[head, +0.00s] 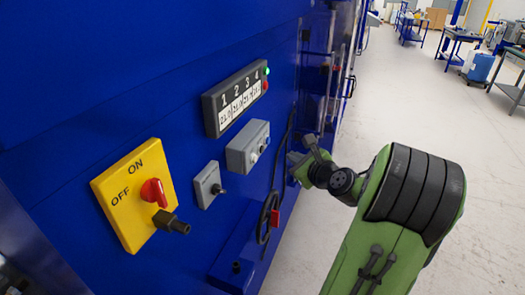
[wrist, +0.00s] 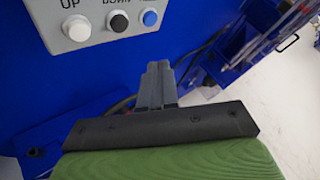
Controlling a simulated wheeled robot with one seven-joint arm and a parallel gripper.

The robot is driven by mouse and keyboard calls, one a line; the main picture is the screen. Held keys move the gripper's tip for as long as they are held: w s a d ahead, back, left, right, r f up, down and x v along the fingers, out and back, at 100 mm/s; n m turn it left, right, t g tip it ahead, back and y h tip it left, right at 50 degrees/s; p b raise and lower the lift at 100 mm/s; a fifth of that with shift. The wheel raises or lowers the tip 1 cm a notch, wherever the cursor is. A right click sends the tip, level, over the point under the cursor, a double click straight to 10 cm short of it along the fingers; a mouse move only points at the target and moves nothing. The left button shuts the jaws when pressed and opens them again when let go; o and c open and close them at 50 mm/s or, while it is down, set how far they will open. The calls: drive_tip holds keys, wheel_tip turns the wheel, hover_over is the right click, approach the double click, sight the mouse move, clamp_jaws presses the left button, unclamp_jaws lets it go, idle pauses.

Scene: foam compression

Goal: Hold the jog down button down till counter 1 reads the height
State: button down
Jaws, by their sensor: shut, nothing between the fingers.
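In the wrist view a grey button box (wrist: 100,18) carries a white button (wrist: 76,28) marked UP, a black button (wrist: 118,20) marked DOWN and a blue button (wrist: 150,18) with a cut-off label. My gripper (wrist: 158,68) is shut and empty, its tips below the box and apart from the buttons. In the head view my gripper (head: 294,160) is right of what looks like the same grey box (head: 242,150). The counter display (head: 235,98) above has columns 1 to 4. Counter 1 seems to show about 21.0, too small to read surely.
A yellow ON/OFF plate (head: 134,195) with a red switch is at left. A small grey box (head: 208,185) with a black knob protrudes beside it. Open floor (head: 410,110) lies to the right.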

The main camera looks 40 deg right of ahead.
sight(262, 149)
drive_tip(key=shift+w+a+p, duration=0.15)
drive_tip(key=shift+w+a, duration=0.25)
drive_tip(key=shift+w, duration=0.4)
drive_tip(key=shift+w+a+p, duration=0.2)
drive_tip(key=shift+w+a, duration=0.2)
drive_tip(key=shift+w, duration=0.35)
drive_tip(key=shift+w+a+p, duration=0.15)
drive_tip(key=shift+w+a, duration=0.25)
drive_tip(key=shift+w, duration=0.4)
drive_tip(key=shift+w+a, duration=0.15)
drive_tip(key=shift+w, duration=0.2)
drive_tip(key=shift+w+a+p, duration=0.25)
drive_tip(key=shift+w+p, duration=0.15)
drive_tip(key=shift+p, duration=0.05)
idle(4.9)
